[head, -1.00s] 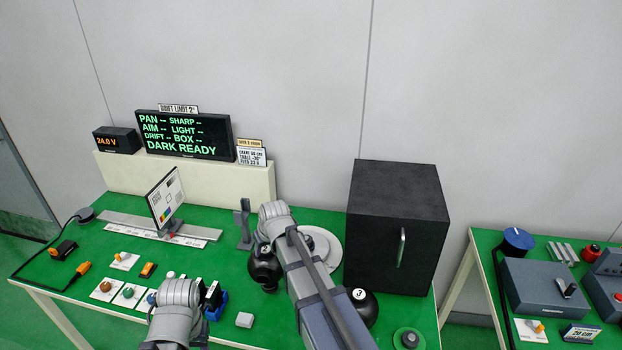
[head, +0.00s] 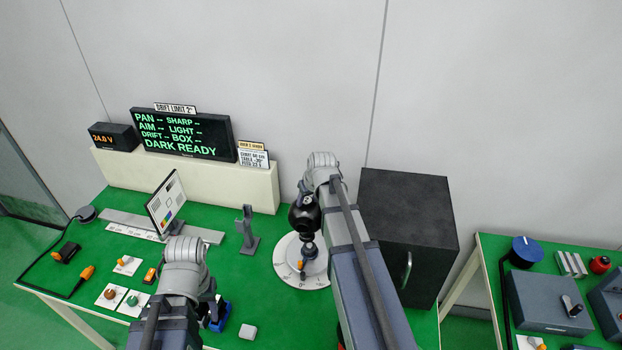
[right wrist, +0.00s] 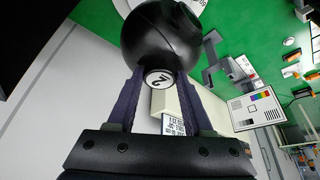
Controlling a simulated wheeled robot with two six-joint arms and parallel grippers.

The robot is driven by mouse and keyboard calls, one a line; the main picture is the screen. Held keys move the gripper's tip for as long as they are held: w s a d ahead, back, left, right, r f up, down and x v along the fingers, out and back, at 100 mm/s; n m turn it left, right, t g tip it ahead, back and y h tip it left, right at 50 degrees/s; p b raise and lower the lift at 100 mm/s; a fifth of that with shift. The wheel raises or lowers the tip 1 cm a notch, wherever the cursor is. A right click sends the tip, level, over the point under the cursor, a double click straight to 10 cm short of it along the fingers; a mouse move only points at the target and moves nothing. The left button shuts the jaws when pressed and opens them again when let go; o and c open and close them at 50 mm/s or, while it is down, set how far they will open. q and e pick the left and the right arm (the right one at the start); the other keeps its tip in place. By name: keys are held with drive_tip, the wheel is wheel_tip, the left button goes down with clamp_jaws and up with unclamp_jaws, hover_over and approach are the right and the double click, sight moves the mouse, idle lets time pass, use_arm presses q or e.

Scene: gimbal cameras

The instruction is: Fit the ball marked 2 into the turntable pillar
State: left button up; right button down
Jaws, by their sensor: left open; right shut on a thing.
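The black ball marked 2 (head: 304,217) is gripped by my right gripper (head: 306,190), which comes down on it from above. Its white disc with the 2 (right wrist: 159,79) faces the right wrist camera, between the two fingers. The ball hangs over the turntable (head: 284,262), a pale round plate with a scale. The turntable pillar (head: 311,252) shows just below the ball; I cannot tell whether they touch. My left gripper (head: 207,301) is low over the front of the table, its fingers mostly hidden by its own wrist.
A black box with a handle (head: 409,225) stands close to the right of my right arm. A grey stand (head: 248,232) is left of the turntable. A test chart (head: 166,204) stands on a rail further left. A blue holder (head: 219,317) is beside my left gripper.

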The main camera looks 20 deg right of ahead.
sight(311, 212)
drive_tip(key=shift+w+d+r, duration=0.15)
drive_tip(key=shift+d+r, duration=0.25)
drive_tip(key=shift+w+d, duration=0.25)
drive_tip(key=shift+d, duration=0.05)
use_arm(q)
drive_tip(key=shift+w+d+r, duration=0.2)
drive_tip(key=shift+w+r, duration=0.2)
use_arm(e)
drive_tip(key=shift+s+a, duration=0.1)
drive_tip(key=shift+f, duration=0.1)
use_arm(q)
drive_tip(key=shift+f+b, duration=2.8)
drive_tip(key=shift+f, duration=0.1)
use_arm(e)
drive_tip(key=shift+f, duration=2.8)
use_arm(q)
drive_tip(key=shift+f+b, duration=1.05)
use_arm(e)
drive_tip(key=shift+f, duration=1.05)
drive_tip(key=shift+c, duration=1.1)
unclamp_jaws()
